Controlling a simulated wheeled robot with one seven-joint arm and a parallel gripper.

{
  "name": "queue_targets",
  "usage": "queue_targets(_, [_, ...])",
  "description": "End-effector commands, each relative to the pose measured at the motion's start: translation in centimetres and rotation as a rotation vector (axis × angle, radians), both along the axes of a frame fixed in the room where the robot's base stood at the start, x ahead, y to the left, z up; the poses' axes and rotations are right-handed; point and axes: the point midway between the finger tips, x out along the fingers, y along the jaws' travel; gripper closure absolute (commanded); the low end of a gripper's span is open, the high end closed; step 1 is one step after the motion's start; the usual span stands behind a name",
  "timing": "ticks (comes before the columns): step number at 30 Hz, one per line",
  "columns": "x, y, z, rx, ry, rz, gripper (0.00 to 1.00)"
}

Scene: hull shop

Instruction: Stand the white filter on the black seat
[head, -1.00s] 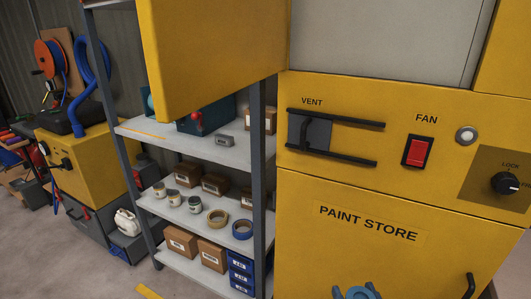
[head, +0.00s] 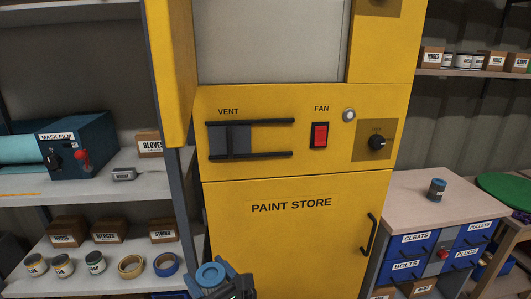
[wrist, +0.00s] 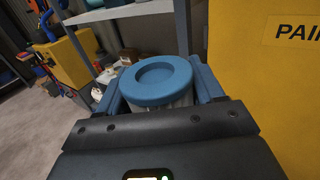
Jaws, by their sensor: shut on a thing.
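My gripper (head: 222,284) is low in the head view, in front of the yellow cabinet. It is shut on a round thing with a blue ring-shaped cap (head: 210,274). In the wrist view the same blue cap (wrist: 157,80) sits upright between the blue fingers, with a pale body (wrist: 165,107) just under its rim. This looks like the white filter; most of its body is hidden by the gripper. I cannot make out the black seat in either view.
The yellow paint store cabinet (head: 290,245) stands ahead, its upper door (head: 172,70) swung open at left. A vent slider (head: 232,141) and red fan switch (head: 320,134) are on its front. Loaded shelves (head: 110,190) stand left.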

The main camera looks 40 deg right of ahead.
Motion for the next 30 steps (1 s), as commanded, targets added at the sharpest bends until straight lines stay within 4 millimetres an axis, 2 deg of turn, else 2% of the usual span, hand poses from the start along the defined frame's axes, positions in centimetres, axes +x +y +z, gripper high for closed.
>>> queue_targets(18, [2.6, 0.6, 3.4, 0.003, -0.002, -0.013, 0.66])
queue_targets(30, [3.6, 0.6, 4.9, 0.000, -0.001, -0.020, 0.66])
